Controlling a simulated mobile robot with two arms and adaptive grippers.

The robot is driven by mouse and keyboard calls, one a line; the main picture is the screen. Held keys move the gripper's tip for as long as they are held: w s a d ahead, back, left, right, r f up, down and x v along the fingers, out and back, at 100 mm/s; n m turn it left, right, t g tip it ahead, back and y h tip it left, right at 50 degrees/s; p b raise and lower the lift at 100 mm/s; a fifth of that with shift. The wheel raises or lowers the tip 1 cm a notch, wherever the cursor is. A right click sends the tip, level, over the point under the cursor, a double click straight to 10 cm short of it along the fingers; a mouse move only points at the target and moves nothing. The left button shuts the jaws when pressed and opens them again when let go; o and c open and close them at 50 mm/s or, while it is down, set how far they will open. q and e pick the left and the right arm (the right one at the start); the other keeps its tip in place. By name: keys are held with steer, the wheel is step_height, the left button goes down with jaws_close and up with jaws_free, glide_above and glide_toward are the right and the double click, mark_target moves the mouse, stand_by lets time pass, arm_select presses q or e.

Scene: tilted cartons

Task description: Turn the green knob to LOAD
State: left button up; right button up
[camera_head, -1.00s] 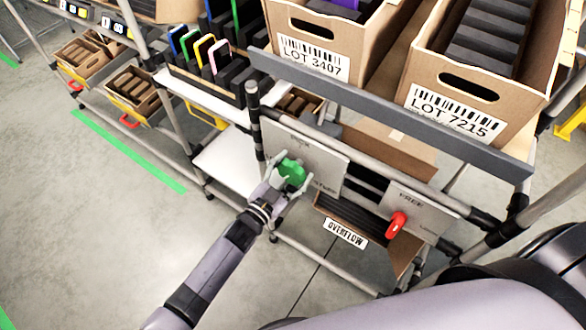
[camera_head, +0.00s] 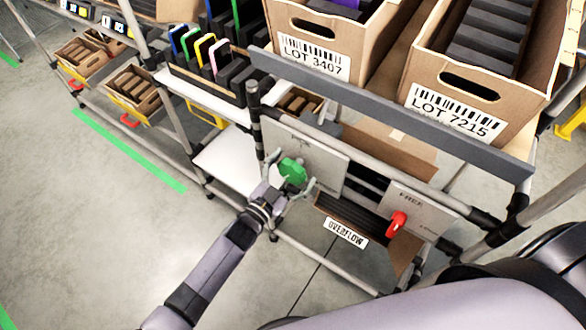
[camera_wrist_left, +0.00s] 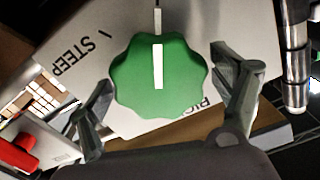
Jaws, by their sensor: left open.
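The green knob (camera_head: 292,171), with a scalloped rim, is on a grey plate (camera_head: 325,165) on the rack's front. In the left wrist view the knob (camera_wrist_left: 158,78) has a white bar pointing up, in line with a white mark on the plate. Upside-down lettering reads STEEP at left; another word at lower right is partly hidden. I cannot make out LOAD. My left gripper (camera_head: 291,180) is open in front of the knob, one finger to each side. In the wrist view the left gripper (camera_wrist_left: 165,95) shows gaps between fingers and rim. My right gripper is not in view.
A red knob (camera_head: 397,223) is on a second plate to the right. Large cartons marked LOT 3407 (camera_head: 310,58) and LOT 7215 (camera_head: 450,105) stand above. Floor at left is clear.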

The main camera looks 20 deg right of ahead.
arm_select(q)
steer(key=v, duration=1.2)
stand_by(0.3)
steer(key=a+f+n+y, duration=0.5)
steer(key=a+f, duration=0.4)
steer(key=f, duration=0.6)
steer(key=s+a+f+n+g+y, duration=0.25)
steer(key=s+a+f+y, duration=0.35)
steer(key=a+f, duration=0.6)
steer(key=s+a+f+n+g+y, duration=0.1)
steer(key=s+f, duration=0.4)
steer(key=s, duration=0.5)
steer(key=s+a+f+n+g+y, duration=0.1)
steer(key=s+a+f+g, duration=0.3)
steer(key=s, duration=0.6)
steer(key=s+a+f+n+g+y, duration=0.1)
steer(key=s+f, duration=0.4)
steer(key=s, duration=0.5)
steer(key=a+n+g, duration=0.1)
steer(key=a, duration=0.1)
steer(key=shift+a+f, duration=0.3)
steer(key=shift+f, duration=0.05)
